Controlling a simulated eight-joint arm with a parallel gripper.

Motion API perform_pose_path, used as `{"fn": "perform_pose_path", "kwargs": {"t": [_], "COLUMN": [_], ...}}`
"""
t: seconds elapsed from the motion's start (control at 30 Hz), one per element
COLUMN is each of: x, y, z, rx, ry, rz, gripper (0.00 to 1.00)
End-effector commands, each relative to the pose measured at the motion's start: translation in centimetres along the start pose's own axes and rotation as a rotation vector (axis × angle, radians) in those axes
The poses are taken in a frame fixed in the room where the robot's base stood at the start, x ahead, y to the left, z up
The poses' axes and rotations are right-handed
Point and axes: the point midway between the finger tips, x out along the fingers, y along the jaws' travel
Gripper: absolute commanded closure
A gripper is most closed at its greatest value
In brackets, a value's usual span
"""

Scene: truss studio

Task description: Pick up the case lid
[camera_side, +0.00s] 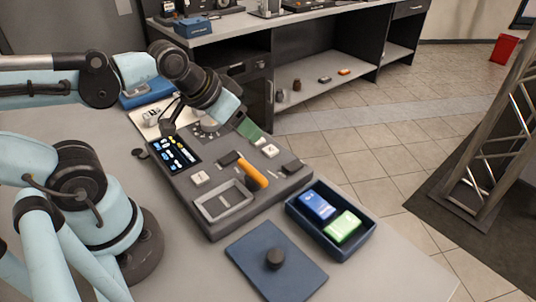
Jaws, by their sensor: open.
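The case lid (265,275) is a flat dark-blue plate with a round black knob (275,259) on top. It lies flat on the grey table, in front of the console. The open blue case (361,243) stands just behind and to the right of it, holding a blue box (318,207) and a green box (342,226). My gripper (208,122) is over the back part of the console, well behind and to the left of the lid. It is open and apart from the lid. The wrist partly hides its fingers.
The table (385,275) is clear to the right of the lid. A metal truss (490,145) stands beyond the table.

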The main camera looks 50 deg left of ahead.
Motion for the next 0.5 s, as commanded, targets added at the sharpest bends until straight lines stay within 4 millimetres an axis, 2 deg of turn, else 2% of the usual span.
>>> {"fn": "perform_pose_path", "kwargs": {"t": [0.27, 0.37, 0.5], "x": [0.0, 0.0, -0.3], "y": [0.4, 1.8, 5.7], "z": [0.0, -0.1, 0.2], "rx": [-0.012, -0.064, -0.212], "ry": [-0.009, -0.049, -0.172], "rz": [0.007, 0.032, 0.071], "gripper": [0.39, 0.39, 0.39]}}
